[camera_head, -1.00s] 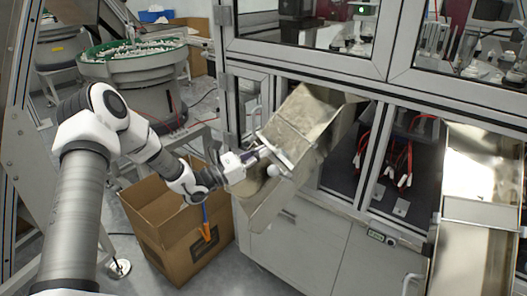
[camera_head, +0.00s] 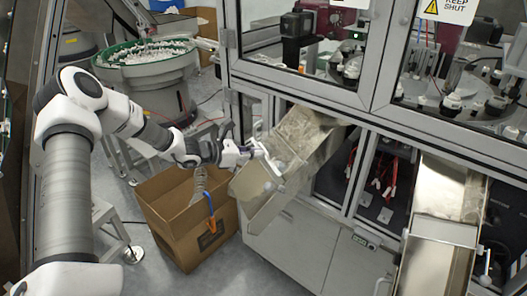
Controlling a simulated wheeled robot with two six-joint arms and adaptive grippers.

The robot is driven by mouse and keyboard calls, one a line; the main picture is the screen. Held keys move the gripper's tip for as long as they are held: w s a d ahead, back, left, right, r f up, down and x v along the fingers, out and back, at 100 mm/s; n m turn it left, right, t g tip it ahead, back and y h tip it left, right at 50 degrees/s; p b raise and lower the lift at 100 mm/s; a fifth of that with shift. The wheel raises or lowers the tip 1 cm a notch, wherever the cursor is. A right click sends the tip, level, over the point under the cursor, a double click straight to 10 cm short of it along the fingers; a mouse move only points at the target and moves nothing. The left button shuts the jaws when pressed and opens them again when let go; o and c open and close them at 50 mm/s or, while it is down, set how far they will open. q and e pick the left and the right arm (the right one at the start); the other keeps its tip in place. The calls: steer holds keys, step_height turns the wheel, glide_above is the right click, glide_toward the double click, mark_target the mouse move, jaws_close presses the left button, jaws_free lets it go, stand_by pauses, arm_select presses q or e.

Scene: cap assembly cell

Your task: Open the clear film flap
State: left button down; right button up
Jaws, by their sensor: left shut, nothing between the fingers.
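The metal chute (camera_head: 303,132) slopes down out of the machine opening at the centre. A pale, see-through sheet that looks like the clear film flap (camera_head: 254,180) is at its lower left part, above the open chute end (camera_head: 268,214). Its edges are hard to make out against the metal. My left gripper (camera_head: 271,161) is shut and empty at the flap's upper edge. I cannot tell whether its fingertips touch the film. My right gripper is out of view.
A cardboard box (camera_head: 186,222) stands open on the floor below my left forearm. A green-rimmed feeder bowl (camera_head: 146,62) is behind it. A second metal chute (camera_head: 447,205) is at right. The machine's framed windows (camera_head: 300,82) rise above the chutes.

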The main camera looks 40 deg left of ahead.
mark_target(270, 153)
arm_select(q)
steer(key=r+g+p, duration=0.1)
steer(key=r, duration=0.1)
steer(key=w+r+g+y+p, duration=0.1)
steer(key=r, duration=0.1)
steer(key=w+d+r+p, duration=0.1)
steer(key=r+p, duration=0.1)
steer(key=shift+g, duration=0.4)
steer(key=shift+w+d+r, duration=0.3)
steer(key=shift+w+r, duration=0.2)
steer(key=shift+r, duration=0.05)
steer(key=shift+w+d+r, duration=0.3)
steer(key=shift+w+r, duration=0.15)
steer(key=shift+r, duration=0.1)
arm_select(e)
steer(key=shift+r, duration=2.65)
arm_select(q)
steer(key=shift+w, duration=0.1)
steer(key=shift+r, duration=0.15)
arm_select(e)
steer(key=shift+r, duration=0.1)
